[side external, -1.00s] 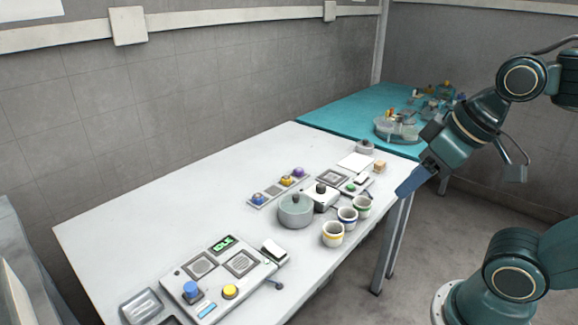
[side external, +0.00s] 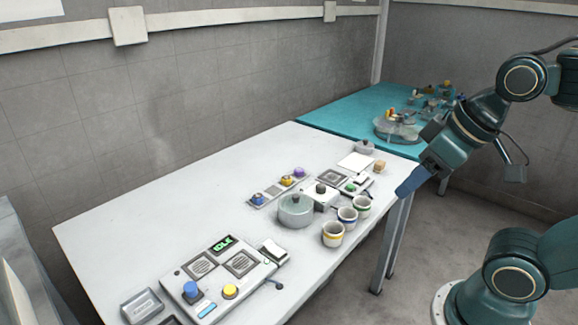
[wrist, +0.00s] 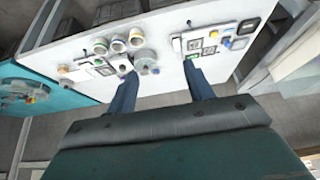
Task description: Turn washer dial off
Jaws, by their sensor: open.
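Which knob is the washer dial I cannot tell. The panel also shows at the upper right of the wrist view (wrist: 196,47), with the blue knob (wrist: 228,43). My gripper (side external: 405,188) hangs beyond the table's right edge, far from the panel. In the wrist view its two blue fingers (wrist: 160,88) are spread apart with nothing between them.
A grey-green pot (side external: 296,211), three striped cups (side external: 347,216) and a strip of small coloured knobs (side external: 279,187) stand mid-table. A teal table (side external: 340,112) with a round clear container (side external: 397,130) is behind. The white table's left part (side external: 130,230) is clear.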

